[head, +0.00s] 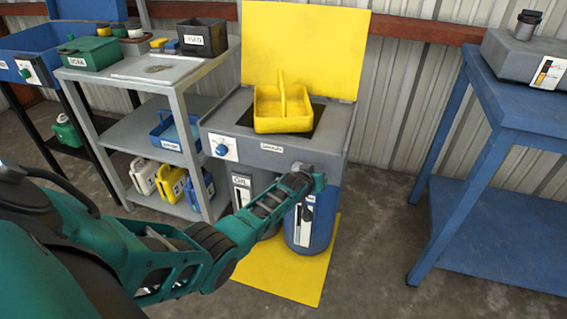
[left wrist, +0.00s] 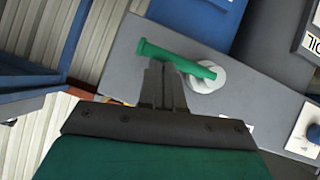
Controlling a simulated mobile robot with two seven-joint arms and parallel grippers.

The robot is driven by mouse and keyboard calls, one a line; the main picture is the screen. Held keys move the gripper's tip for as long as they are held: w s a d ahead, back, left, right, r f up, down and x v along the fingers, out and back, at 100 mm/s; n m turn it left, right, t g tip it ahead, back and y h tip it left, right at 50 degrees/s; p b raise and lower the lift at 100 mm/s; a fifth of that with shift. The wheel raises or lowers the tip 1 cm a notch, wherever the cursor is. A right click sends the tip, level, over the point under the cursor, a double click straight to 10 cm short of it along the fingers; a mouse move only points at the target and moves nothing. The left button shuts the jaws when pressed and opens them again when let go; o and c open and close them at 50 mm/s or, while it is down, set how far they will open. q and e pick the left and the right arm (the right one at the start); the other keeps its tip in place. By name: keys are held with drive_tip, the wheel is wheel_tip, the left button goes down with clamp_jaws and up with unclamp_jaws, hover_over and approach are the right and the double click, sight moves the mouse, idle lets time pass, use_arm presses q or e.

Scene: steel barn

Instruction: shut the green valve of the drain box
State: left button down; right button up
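The grey box (head: 278,160) with the raised yellow lid (head: 300,50) carries the valve on its front; it also shows in the left wrist view (left wrist: 125,65). The green valve lever (left wrist: 160,54) runs slantwise from a round white hub (left wrist: 206,78). In the head view the lever is hidden by my left gripper (head: 312,178), which reaches the right part of the box front. My right gripper is not in view.
A yellow basket (head: 283,110) sits on the box top, and a blue knob (head: 222,149) is at its front left. A blue drum (head: 312,228) stands below on a yellow mat (head: 275,278). A grey shelf (head: 140,118) is left, a blue table (head: 525,105) right.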

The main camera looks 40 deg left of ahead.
use_arm(q)
drive_tip(key=shift+w+d+r, duration=0.2)
drive_tip(key=shift+r, duration=0.05)
drive_tip(key=w+r+p+v, duration=0.1)
drive_tip(key=r+p+v, duration=0.1)
drive_tip(key=p+v, duration=0.7)
drive_tip(key=v, duration=0.3)
drive_tip(key=shift+d+r, duration=0.2)
drive_tip(key=shift+d, duration=0.15)
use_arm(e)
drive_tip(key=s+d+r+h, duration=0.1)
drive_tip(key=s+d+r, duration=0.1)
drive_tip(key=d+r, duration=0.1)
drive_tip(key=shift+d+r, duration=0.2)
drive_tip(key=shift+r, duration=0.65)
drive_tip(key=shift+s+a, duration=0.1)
use_arm(q)
drive_tip(key=s+d+m+h, duration=0.2)
drive_tip(key=s+d, duration=0.4)
drive_tip(key=s, duration=0.6)
drive_tip(key=s+d+m+h, duration=0.2)
drive_tip(key=s+d+m, duration=0.3)
drive_tip(key=s, duration=0.8)
drive_tip(key=shift+d+f+m, duration=0.2)
drive_tip(key=shift+d+m, duration=0.1)
drive_tip(key=shift+d, duration=0.9)
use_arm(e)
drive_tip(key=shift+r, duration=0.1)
